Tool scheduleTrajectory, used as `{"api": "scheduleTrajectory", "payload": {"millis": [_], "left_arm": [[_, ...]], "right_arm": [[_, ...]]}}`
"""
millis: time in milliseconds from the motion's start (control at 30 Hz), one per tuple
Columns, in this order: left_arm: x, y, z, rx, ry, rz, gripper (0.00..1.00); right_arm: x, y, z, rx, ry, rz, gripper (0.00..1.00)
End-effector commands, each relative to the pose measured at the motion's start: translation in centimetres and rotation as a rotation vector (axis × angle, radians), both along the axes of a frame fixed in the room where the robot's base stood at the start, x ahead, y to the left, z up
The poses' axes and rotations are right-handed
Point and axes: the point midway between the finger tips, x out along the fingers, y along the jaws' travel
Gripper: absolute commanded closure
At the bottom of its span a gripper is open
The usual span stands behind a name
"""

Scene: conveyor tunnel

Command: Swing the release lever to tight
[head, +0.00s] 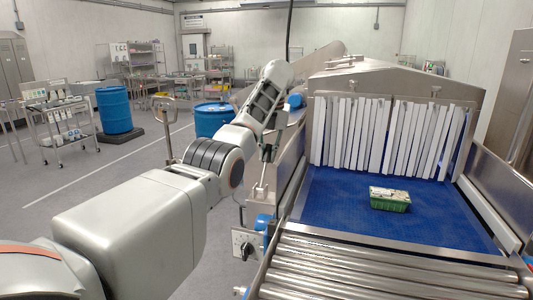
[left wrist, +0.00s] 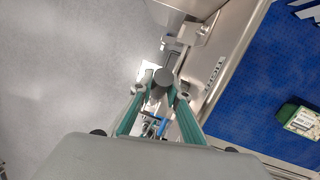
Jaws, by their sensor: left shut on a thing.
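The release lever shows in the left wrist view as a round grey knob (left wrist: 163,77) between my left fingertips. In the head view its thin rod (head: 261,182) rises from the conveyor's left side, below my left gripper (head: 268,152). My left gripper (left wrist: 162,92) is shut on the lever near its top end. A metal plate with dark lettering (left wrist: 212,72) lies to the right of the knob; the lettering is too small to read surely. The lever's lower part is mostly hidden in the wrist view. My right gripper is not in view.
The blue conveyor belt (head: 333,206) runs into a tunnel behind white strip curtains (head: 350,135). A green-and-white package (head: 390,199) lies on the belt. Steel rollers (head: 340,270) are in front. A dial box (head: 246,244) sits below the lever.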

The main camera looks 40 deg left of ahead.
Motion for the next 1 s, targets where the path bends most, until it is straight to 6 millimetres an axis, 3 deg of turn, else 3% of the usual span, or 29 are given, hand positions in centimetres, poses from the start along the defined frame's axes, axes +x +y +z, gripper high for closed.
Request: {"api": "scheduleTrajectory", "payload": {"millis": [500, 533, 600, 1000], "left_arm": [[-0.23, -0.15, -0.27, -0.005, 0.015, 0.001, 1.00], [-0.22, -0.16, -0.29, -0.005, 0.015, 0.001, 0.79], [-0.22, -0.16, -0.29, -0.005, 0.015, 0.001, 0.66], [-0.22, -0.28, 0.38, -0.005, 0.012, 0.001, 0.66]], "right_arm": [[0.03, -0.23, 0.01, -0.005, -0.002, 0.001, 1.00], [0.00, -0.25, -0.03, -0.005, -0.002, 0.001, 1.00], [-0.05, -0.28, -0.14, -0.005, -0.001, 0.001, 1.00], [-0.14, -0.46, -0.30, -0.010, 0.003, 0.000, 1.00]]}}
